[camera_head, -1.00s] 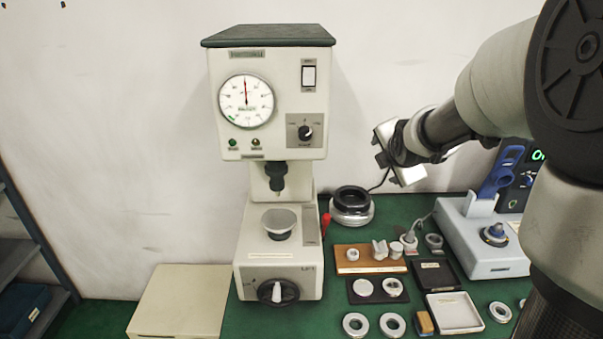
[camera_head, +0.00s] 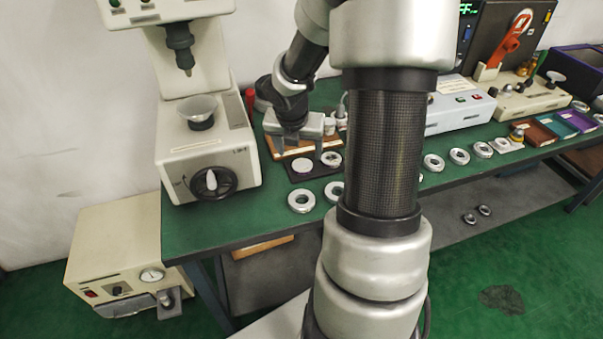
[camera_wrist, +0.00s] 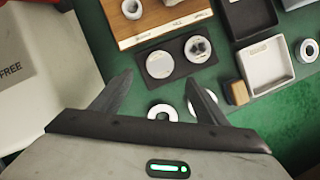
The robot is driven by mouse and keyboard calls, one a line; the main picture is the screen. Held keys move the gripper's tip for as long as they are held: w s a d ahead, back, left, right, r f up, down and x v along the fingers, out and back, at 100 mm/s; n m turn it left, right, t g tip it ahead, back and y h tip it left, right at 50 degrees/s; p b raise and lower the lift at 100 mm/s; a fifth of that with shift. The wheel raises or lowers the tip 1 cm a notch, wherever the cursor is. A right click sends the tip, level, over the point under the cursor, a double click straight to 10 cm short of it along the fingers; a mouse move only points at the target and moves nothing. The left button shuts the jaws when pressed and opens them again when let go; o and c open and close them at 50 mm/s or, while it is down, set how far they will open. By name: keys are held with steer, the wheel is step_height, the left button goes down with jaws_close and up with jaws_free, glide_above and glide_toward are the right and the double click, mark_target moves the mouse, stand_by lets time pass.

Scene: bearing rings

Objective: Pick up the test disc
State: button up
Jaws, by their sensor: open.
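A plain pale disc (camera_head: 302,165), which looks like the test disc, lies flat on a dark pad (camera_head: 296,178) on the green bench. In the wrist view the disc (camera_wrist: 159,64) is at the left of the pad (camera_wrist: 172,79), with a metal ring-like part (camera_wrist: 198,48) beside it. My gripper (camera_head: 300,150) is above the pad, pointing down, with nothing between its fingers. In the wrist view the two fingers (camera_wrist: 159,78) are spread apart, and the disc shows just beyond their tips, between them. The gripper is apart from the disc.
A press-like tester (camera_head: 205,150) stands left of the pad. A wooden board (camera_wrist: 155,22) with small parts lies behind it. Bearing rings (camera_head: 301,201) lie in front. A pale tray (camera_wrist: 268,68) and a wooden block (camera_wrist: 237,92) are to the right in the wrist view.

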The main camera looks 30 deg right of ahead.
mark_target(302, 165)
steer(key=b+x, duration=0.3)
steer(key=x, duration=0.4)
steer(key=shift+w+d+f, duration=0.2)
steer(key=shift+w+f, duration=0.05)
steer(key=shift+r, duration=0.1)
steer(key=c, duration=1.5)
step_height(302, 165, up, 10)
steer(key=p, duration=0.5)
